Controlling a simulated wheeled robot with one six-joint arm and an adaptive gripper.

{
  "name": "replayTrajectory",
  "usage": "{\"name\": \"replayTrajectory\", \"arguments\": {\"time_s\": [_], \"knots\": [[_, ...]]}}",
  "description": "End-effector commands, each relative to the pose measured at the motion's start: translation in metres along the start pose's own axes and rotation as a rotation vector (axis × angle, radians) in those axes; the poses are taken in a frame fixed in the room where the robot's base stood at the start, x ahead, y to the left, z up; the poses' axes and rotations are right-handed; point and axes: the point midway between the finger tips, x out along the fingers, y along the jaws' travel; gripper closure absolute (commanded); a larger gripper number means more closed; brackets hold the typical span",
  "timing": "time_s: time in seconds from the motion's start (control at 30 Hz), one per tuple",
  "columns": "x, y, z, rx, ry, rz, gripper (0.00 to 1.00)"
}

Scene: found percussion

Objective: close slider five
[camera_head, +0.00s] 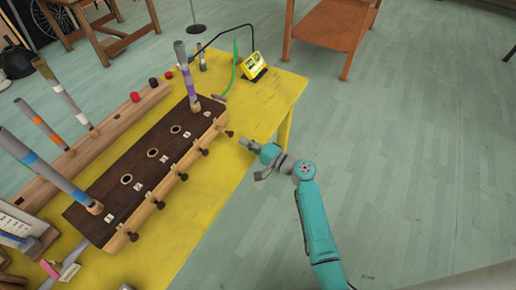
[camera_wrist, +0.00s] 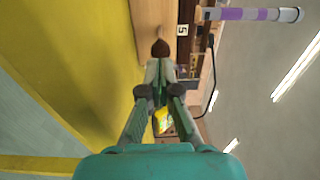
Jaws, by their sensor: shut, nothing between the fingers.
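A long dark-topped wooden box (camera_head: 140,170) with a row of sliders stands on the yellow table. Brown slider knobs stick out along its near right side. The far-end knob (camera_head: 229,134) is slider five; it also shows in the wrist view (camera_wrist: 160,48), beside a white label 5 (camera_wrist: 182,30). My gripper (camera_head: 245,143) is shut and empty. Its fingertips (camera_wrist: 160,70) point at this knob, touching it or very close; I cannot tell which. The slider's rod is mostly hidden behind the knob.
A purple-banded tube (camera_head: 187,80) stands upright at the box's far end, and a blue-banded tube (camera_head: 45,168) rises at its near end. Other knobs (camera_head: 183,176) line the box nearer.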

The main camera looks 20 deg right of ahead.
Motion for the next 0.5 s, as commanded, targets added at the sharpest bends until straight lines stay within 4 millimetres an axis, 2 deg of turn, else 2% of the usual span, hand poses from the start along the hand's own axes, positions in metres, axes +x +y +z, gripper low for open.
{"name": "replayTrajectory", "arguments": {"time_s": [0.03, 0.2, 0.5], "knots": [[0.009, -0.001, 0.000, -0.001, -0.002, -0.001, 1.00], [0.025, -0.001, 0.000, -0.001, -0.001, 0.000, 1.00], [0.032, 0.000, 0.000, 0.000, 0.001, 0.001, 1.00]]}}
